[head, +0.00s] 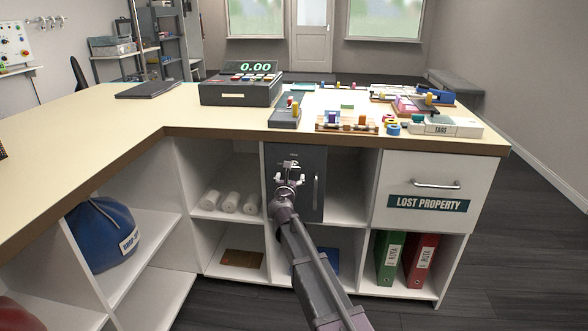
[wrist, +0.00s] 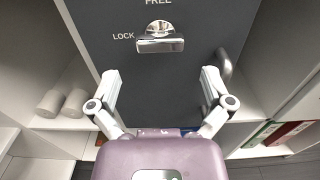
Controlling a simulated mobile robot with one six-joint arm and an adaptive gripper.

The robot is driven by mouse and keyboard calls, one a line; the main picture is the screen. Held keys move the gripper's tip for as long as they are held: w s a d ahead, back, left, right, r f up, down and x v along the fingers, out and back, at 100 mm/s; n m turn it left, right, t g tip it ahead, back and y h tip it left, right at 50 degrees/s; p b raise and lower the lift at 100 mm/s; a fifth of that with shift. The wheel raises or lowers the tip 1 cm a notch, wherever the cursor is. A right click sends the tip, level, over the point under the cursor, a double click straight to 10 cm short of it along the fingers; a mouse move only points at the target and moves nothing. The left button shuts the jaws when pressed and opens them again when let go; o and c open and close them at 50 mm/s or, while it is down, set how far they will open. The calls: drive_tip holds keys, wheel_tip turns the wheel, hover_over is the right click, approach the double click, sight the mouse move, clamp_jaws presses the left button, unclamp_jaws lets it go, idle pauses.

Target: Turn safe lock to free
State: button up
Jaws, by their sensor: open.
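The safe (head: 311,162) is a dark grey door set in the counter's shelving, with a vertical bar handle (head: 315,191) on its right side. In the wrist view the silver lock knob (wrist: 160,38) has its wide bar lying level, its left end beside the word LOCK. The word FREE is above the knob, partly cut off by the top edge. My gripper (wrist: 161,82) is open and empty in front of the door. Its fingers are below the knob and spread to either side of it, apart from it. In the head view my gripper (head: 289,175) covers most of the lock.
The counter top (head: 100,110) overhangs the safe. A drawer labelled LOST PROPERTY (head: 428,204) and green (head: 388,257) and red binders (head: 420,262) are to the right. The floor in front is clear at right.

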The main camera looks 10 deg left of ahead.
sight(293, 168)
drive_tip(key=shift+w+d, duration=0.15)
drive_tip(key=shift+w, duration=3)
drive_tip(key=shift+c, duration=0.2)
drive_tip(key=c, duration=0.9)
drive_tip(key=shift+d, duration=0.15)
